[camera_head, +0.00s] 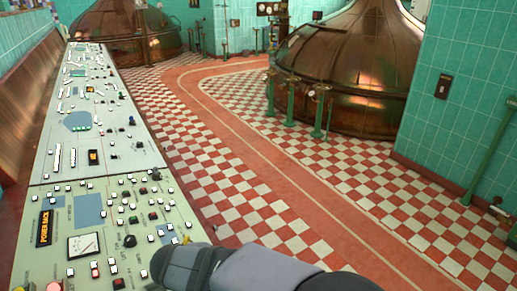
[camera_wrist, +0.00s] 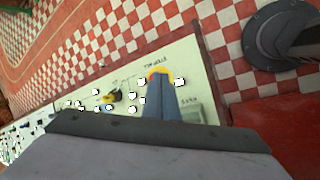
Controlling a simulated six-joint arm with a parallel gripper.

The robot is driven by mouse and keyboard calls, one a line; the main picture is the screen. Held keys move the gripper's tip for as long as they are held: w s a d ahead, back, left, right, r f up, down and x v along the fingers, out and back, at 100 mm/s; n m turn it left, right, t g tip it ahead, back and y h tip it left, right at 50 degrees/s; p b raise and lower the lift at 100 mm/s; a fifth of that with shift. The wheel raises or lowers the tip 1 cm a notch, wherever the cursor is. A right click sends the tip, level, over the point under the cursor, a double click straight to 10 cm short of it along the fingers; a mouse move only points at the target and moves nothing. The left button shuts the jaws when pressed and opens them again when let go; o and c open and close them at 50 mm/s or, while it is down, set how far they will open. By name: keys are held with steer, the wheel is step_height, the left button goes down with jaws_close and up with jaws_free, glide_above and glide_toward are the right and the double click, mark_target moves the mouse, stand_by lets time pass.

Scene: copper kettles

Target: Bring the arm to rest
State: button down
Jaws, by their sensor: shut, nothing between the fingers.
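In the head view my dark grey arm reaches in from the bottom edge. Its end is over the near right edge of the control desk (camera_head: 90,171), hiding part of it.
The desk carries many buttons, knobs, a dial meter (camera_head: 83,245) and a lit orange "POWER BACK" display (camera_head: 44,228). Copper kettles (camera_head: 345,65) (camera_head: 120,30) stand behind, with green posts (camera_head: 320,112) before the right one. The red-and-white tiled floor (camera_head: 230,190) right of the desk is clear.

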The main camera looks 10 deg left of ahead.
steer(key=w+d+m+g+h, duration=0.1)
steer(key=d+m, duration=0.1)
steer(key=d, duration=0.4)
steer(key=w+d+m+g, duration=0.1)
steer(key=w+d+m, duration=0.15)
steer(key=d, duration=0.35)
steer(key=s+d+f+m+g, duration=0.1)
steer(key=s+d+m, duration=0.2)
steer(key=d+m, duration=0.2)
steer(key=s+d+f+m+g, duration=0.1)
steer(key=s+d+m, duration=0.3)
steer(key=d, duration=0.6)
steer(key=s+d+f+m+g+y, duration=0.1)
steer(key=s+d+m, duration=0.3)
steer(key=d+m, duration=0.3)
steer(key=shift+d+f, duration=0.4)
steer(key=shift+d, duration=0.3)
